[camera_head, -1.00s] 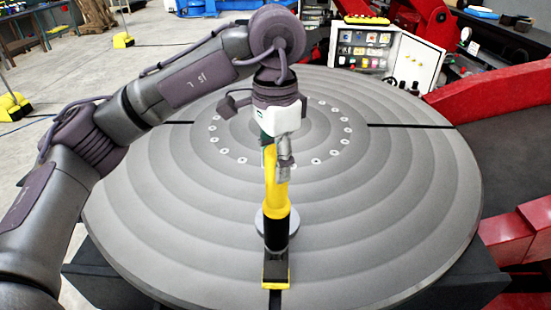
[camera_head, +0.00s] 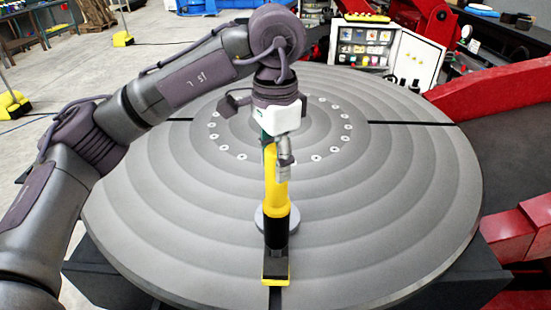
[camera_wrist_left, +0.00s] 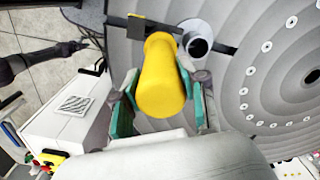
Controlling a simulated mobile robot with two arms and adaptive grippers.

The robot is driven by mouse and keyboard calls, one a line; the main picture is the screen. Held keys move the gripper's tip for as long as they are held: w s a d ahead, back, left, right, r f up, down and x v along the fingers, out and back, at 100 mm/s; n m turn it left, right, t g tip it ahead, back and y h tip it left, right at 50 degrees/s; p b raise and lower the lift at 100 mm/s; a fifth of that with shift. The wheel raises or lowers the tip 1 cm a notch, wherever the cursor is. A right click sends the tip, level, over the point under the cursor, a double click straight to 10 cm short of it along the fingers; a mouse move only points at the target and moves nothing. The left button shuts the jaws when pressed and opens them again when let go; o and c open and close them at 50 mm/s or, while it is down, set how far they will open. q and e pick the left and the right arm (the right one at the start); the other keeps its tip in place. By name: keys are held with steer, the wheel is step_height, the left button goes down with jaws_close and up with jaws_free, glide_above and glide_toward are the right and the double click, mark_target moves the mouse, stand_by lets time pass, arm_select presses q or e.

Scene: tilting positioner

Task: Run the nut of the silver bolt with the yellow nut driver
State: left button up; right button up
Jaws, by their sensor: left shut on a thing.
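The yellow nut driver (camera_head: 277,195) is held upright in my left gripper (camera_head: 279,150), over the near part of the round table. Its lower part is black. In the left wrist view my left gripper (camera_wrist_left: 162,100) has its green-padded fingers on both sides of the driver's yellow body (camera_wrist_left: 162,75). A dark block with a yellow edge (camera_head: 276,270) shows just below the driver; I cannot tell whether they touch. A pale grey round piece (camera_head: 263,220) is partly hidden behind the driver. I cannot make out the silver bolt or its nut for certain. My right gripper is not in view.
The grey round table (camera_head: 400,220) has dark radial slots and a ring of small pale discs. Most of its top is clear. A white control cabinet (camera_head: 415,62) stands behind it, and red machine frames (camera_head: 510,105) flank its right side.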

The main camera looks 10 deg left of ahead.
arm_select(q)
steer(key=shift+s+f+b, duration=0.1)
steer(key=shift+f+b, duration=0.1)
steer(key=shift+b, duration=0.15)
stand_by(0.4)
steer(key=shift+r, duration=0.45)
stand_by(0.6)
steer(key=shift+s+r+p, duration=0.15)
steer(key=shift+r+p, duration=0.15)
steer(key=shift+p, duration=0.05)
stand_by(0.4)
steer(key=shift+r+p, duration=0.3)
steer(key=shift+r, duration=0.15)
stand_by(0.6)
steer(key=shift+r, duration=0.15)
steer(key=shift+r+p, duration=0.45)
steer(key=shift+p, duration=0.1)
steer(key=r+p, duration=0.4)
steer(key=r, duration=0.1)
steer(key=shift+w, duration=0.2)
stand_by(0.7)
